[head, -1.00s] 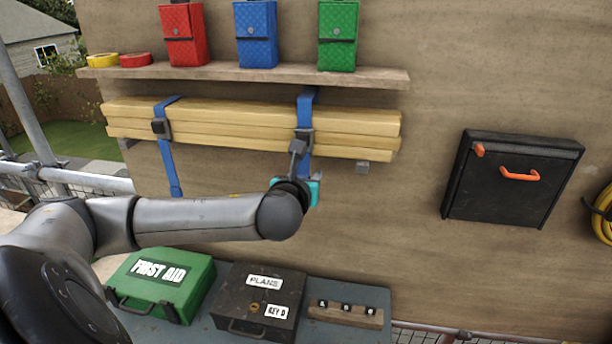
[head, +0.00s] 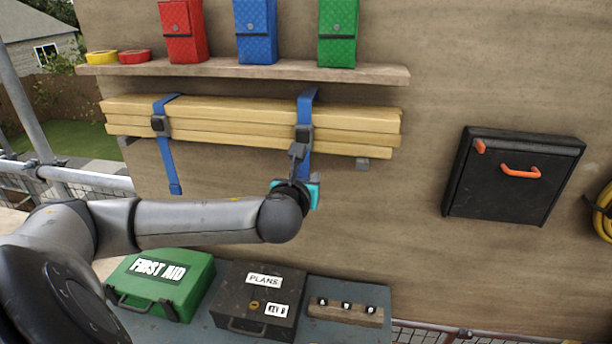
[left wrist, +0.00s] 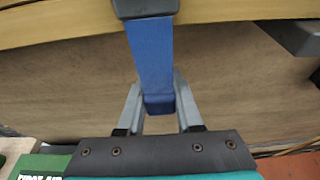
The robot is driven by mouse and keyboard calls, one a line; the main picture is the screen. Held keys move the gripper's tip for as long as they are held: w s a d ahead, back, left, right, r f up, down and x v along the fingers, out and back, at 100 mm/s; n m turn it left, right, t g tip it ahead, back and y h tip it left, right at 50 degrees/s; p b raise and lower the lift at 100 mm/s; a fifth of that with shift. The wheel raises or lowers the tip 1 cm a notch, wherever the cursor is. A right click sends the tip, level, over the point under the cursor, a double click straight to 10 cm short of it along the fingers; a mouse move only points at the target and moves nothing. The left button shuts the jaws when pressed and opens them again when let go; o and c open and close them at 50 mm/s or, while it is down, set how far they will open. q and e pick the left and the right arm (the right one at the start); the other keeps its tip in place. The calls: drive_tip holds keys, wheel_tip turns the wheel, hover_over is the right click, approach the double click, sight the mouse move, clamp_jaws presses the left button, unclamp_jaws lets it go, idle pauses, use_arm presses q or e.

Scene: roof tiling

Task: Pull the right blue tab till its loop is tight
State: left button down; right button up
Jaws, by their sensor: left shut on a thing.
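A bundle of timber battens (head: 240,122) lies on wall brackets under the shelf, with two blue straps around it. The right blue strap passes through a dark buckle (head: 304,133) on the front of the bundle. Its right blue tab (head: 306,166) hangs below the buckle, partly hidden by my wrist. My left gripper (head: 298,153) is shut on this tab. In the left wrist view the tab (left wrist: 155,65) runs down from the buckle, its thicker end (left wrist: 159,104) between my fingers. The left strap's tab (head: 170,165) hangs free. My right gripper is not in view.
Above is a shelf (head: 240,71) with red, blue and green pouches and tape rolls. Below stand a green first aid box (head: 160,284), a dark plans box (head: 257,300) and a key block (head: 345,313). A black wall cabinet (head: 512,178) is right.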

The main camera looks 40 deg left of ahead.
use_arm(q)
wheel_tip(320, 180, down, 5)
drive_tip(key=shift+f+b, duration=0.1)
drive_tip(key=shift+b, duration=0.9)
unclamp_jaws()
idle(0.7)
drive_tip(key=shift+s+d+p, duration=0.4)
drive_tip(key=shift+s+d, duration=0.1)
drive_tip(key=shift+s, duration=0.4)
drive_tip(key=shift+s+d+p, duration=0.45)
drive_tip(key=shift+s, duration=0.4)
drive_tip(key=shift+s+d+p, duration=0.4)
drive_tip(key=shift+s+d, duration=0.1)
drive_tip(key=shift+s, duration=0.4)
